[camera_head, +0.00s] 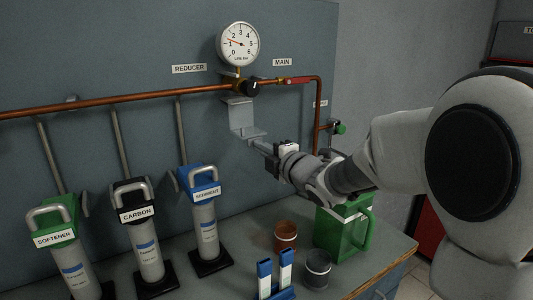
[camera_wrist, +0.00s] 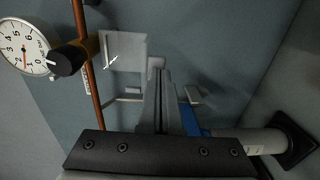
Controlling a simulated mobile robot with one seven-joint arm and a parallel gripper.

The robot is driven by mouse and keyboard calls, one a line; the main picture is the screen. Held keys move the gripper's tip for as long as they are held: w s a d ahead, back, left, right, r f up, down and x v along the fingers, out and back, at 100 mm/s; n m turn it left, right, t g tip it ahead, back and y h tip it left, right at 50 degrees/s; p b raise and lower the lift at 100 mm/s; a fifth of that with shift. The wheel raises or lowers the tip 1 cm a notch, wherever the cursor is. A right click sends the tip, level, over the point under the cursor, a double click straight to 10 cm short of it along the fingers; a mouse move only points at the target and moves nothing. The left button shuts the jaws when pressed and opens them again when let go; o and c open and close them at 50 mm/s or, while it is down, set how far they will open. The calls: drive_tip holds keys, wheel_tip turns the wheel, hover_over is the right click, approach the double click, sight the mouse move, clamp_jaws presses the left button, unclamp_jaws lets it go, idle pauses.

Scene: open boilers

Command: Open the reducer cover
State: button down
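The black reducer knob (camera_head: 252,88) sits on the copper pipe below the round gauge (camera_head: 239,43), near the REDUCER label (camera_head: 189,69). A grey angled metal piece (camera_head: 240,115), perhaps the reducer cover, is just below the knob; it has an upright plate and a lower ledge. In the wrist view, the knob (camera_wrist: 68,60) shows clear beside the grey plate (camera_wrist: 123,50). My gripper (camera_head: 258,146) is just below and right of the ledge; contact cannot be told. Its grey fingers (camera_wrist: 158,68) look together in the wrist view, with nothing seen between them.
A copper pipe (camera_head: 120,105) runs along the wall, with a red-handled valve (camera_head: 293,80) on the right. Softener, carbon and sediment filters (camera_head: 205,225) stand at left. A green jug (camera_head: 343,228), brown cup (camera_head: 286,235), grey cup (camera_head: 317,268) and blue-handled items (camera_head: 275,275) occupy the bench.

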drive_tip(key=b, duration=0.1)
drive_tip(key=f+b, duration=0.1)
drive_tip(key=b, duration=0.1)
drive_tip(key=shift+w+a, duration=0.2)
drive_tip(key=shift+w, duration=0.05)
drive_tip(key=shift+t, duration=0.3)
